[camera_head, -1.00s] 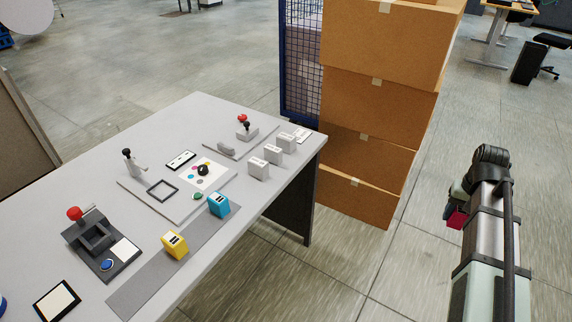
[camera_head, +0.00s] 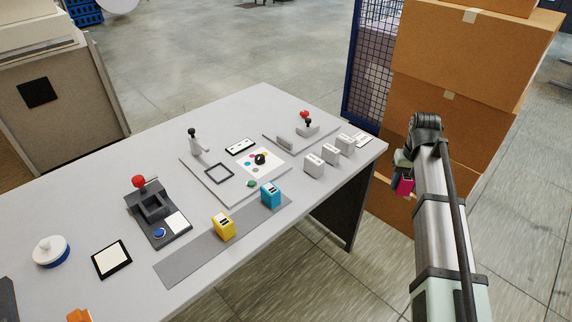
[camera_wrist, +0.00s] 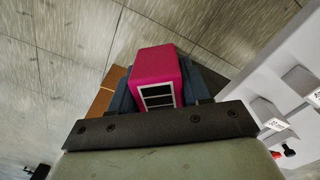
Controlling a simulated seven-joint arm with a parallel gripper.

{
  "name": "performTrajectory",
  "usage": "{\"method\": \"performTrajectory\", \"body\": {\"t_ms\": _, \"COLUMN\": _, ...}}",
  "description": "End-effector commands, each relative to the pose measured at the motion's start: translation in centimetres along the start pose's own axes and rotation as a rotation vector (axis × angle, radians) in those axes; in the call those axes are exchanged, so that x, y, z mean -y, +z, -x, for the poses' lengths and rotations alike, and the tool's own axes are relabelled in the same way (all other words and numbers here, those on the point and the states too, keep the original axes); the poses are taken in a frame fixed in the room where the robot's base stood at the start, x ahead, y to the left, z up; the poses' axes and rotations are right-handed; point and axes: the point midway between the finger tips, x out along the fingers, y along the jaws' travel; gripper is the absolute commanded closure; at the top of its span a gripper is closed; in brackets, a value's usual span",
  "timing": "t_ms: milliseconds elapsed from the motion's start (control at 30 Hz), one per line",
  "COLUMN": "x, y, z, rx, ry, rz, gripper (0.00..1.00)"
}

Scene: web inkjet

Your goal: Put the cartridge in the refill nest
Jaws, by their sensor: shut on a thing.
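A magenta cartridge (camera_wrist: 155,62) sits between the fingers of my gripper (camera_wrist: 160,80) in the wrist view. My gripper is shut on it, and a white label with dark windows faces the camera. In the head view the magenta cartridge (camera_head: 405,187) shows small below the arm's end, off the right side of the table and apart from it. A dark grey station (camera_head: 152,208) with a square opening, red knob and blue button stands on the table. It may be the refill nest; I cannot tell for sure. Its opening looks empty.
The yellow cartridge (camera_head: 223,227) and cyan cartridge (camera_head: 270,195) stand on a grey strip (camera_head: 185,262) along the table's near edge. Several white blocks (camera_head: 314,164) stand at the right end. Stacked cardboard boxes (camera_head: 455,55) stand behind my arm. A white round-lidded pot (camera_head: 50,250) is at left.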

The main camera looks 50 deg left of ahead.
Motion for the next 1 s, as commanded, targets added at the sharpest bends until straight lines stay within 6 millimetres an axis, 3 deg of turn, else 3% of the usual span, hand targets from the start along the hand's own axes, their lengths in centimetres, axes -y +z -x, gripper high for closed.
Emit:
{"method": "performTrajectory", "body": {"t_ms": 33, "x": 2.0, "y": -0.9, "z": 0.1, "rx": 0.0, "ry": 0.0, "rz": 0.03, "gripper": 0.87}}
{"method": "performTrajectory", "body": {"t_ms": 200, "x": 8.1, "y": -2.6, "z": 0.4, "rx": 0.0, "ry": 0.0, "rz": 0.119, "gripper": 0.87}}
{"method": "performTrajectory", "body": {"t_ms": 500, "x": 19.5, "y": -4.4, "z": 0.9, "rx": 0.0, "ry": 0.0, "rz": 0.276, "gripper": 0.87}}
{"method": "performTrajectory", "body": {"t_ms": 767, "x": 29.8, "y": -4.5, "z": 1.4, "rx": 0.0, "ry": 0.0, "rz": 0.414, "gripper": 0.87}}
{"method": "performTrajectory", "body": {"t_ms": 1000, "x": 39.5, "y": -3.5, "z": 1.8, "rx": 0.0, "ry": 0.0, "rz": 0.539, "gripper": 0.87}}
